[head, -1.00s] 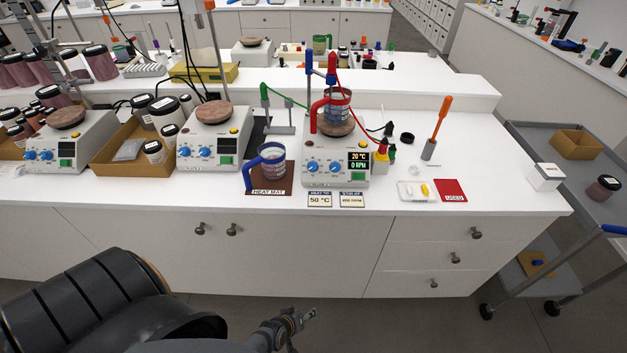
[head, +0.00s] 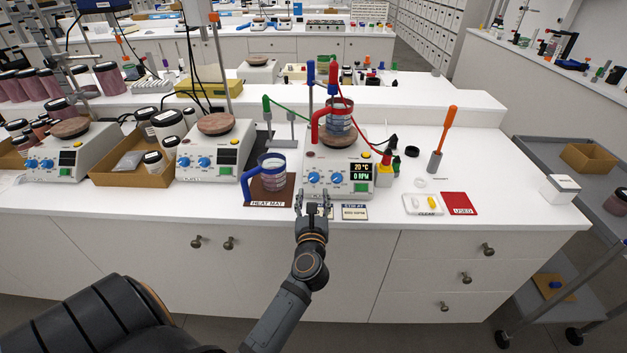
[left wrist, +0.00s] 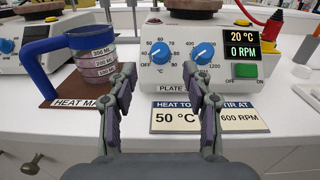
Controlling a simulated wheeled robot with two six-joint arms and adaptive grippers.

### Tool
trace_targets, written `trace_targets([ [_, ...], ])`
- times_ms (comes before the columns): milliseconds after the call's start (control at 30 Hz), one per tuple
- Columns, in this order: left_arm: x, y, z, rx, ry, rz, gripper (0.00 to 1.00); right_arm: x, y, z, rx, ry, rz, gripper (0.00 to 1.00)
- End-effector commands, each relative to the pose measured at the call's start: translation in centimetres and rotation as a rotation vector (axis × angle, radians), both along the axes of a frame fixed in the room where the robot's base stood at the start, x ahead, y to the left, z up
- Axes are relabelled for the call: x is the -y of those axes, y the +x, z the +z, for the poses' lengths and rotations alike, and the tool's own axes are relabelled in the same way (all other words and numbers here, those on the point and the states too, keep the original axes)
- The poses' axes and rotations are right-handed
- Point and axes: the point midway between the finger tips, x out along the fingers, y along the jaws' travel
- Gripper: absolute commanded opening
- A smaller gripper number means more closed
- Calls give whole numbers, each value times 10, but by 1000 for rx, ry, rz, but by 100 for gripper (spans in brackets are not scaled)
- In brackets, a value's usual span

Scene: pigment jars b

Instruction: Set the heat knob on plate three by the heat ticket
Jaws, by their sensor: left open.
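Plate three (head: 339,160) is the white hot plate at the right; its label is partly covered in the left wrist view. Its blue heat knob (left wrist: 159,51), with a °C dial, is left of the blue stir knob (left wrist: 203,53). The heat knob also shows in the head view (head: 313,178). The display (left wrist: 241,43) reads 20 °C and 0 RPM. The heat ticket (left wrist: 176,117) reads 50 °C and lies at the plate's front, largely hidden in the head view. My left gripper (head: 314,194) is open and empty, in front of the knobs, its fingers (left wrist: 160,78) apart. My right gripper is out of view.
A blue-handled jug (left wrist: 98,60) stands on the heat mat (head: 268,198) just left. A red-handled jug (head: 339,118) sits on the plate. The stir ticket (left wrist: 237,117) reads 600 RPM. The green switch (left wrist: 245,71) is right of the knobs. A white tray (head: 411,208) lies further right.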

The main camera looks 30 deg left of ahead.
Motion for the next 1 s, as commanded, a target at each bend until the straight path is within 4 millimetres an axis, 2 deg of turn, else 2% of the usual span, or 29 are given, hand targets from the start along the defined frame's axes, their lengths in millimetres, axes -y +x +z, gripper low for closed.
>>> trace_targets([
  [100, -15, 23, 4, 0, 5, -1, 50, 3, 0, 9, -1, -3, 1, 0],
  [300, -32, 51, 1, -1, 4, 0, 50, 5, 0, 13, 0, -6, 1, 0],
  [467, -38, 59, 0, -2, 3, 0, 50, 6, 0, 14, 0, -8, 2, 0],
  [700, -38, 60, 0, -2, 2, 0, 50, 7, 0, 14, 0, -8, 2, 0],
  [1000, -38, 60, 0, -2, 3, 0, 10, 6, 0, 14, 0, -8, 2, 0],
])
